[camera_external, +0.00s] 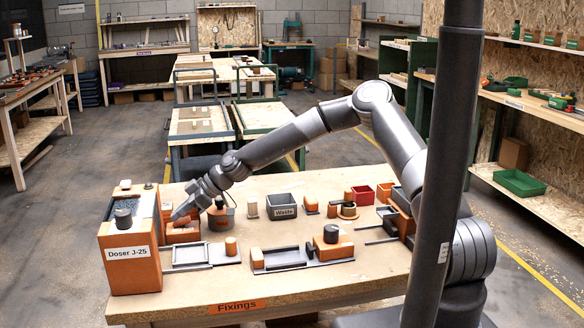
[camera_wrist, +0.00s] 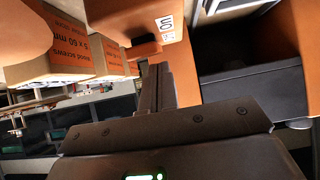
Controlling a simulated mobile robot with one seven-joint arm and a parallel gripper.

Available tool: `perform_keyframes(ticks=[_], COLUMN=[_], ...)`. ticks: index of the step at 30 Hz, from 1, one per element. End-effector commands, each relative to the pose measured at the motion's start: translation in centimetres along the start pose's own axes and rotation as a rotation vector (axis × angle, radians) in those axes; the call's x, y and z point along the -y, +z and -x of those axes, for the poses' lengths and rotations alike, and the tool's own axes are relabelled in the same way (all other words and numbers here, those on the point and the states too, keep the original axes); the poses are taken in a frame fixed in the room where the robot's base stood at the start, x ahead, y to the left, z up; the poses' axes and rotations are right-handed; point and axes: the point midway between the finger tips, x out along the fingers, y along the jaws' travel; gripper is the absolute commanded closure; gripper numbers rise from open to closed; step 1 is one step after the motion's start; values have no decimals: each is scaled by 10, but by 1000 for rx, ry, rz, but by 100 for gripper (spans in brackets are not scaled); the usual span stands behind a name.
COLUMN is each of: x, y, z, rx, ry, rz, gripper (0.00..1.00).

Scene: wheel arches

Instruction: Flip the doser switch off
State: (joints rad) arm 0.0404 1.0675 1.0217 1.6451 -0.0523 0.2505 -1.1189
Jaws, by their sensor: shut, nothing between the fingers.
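The doser (camera_external: 133,270) is an orange box labelled "Doser J-25" at the left end of the workbench, with a dark knob (camera_external: 123,218) on its grey top. My gripper (camera_external: 176,216) is beside the doser's right side, pointing left and down. In the wrist view, my gripper (camera_wrist: 160,70) has its fingers together and empty. Their tips are close to an orange block (camera_wrist: 172,60) with a white label whose letters look like "on" turned round. A small dark piece (camera_wrist: 143,50) sits beside this block; I cannot tell if it is the switch, or its position.
Orange screw boxes (camera_wrist: 75,45) stand left of the fingers in the wrist view. A dark recess (camera_wrist: 255,90) lies to the right. On the workbench (camera_external: 215,300), a grey tray (camera_external: 192,255), a waste bin (camera_external: 282,207) and several orange fixtures stand right of the doser.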

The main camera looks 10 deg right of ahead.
Motion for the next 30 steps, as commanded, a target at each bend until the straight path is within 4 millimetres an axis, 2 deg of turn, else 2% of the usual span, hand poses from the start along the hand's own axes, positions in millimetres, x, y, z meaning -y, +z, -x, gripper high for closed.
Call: perform_keyframes(ticks=[7, 13, 21, 25, 30], x=[0, 0, -1, 0, 0], y=[-8, -42, -59, -66, -70], z=[4, 19, 79, 97, 109], rx=[-1, -1, 0, 0, 0], ry=[1, 2, 4, 2, 0], rz=[3, 4, 0, 0, 0], gripper=[100, 100, 100, 100, 100])
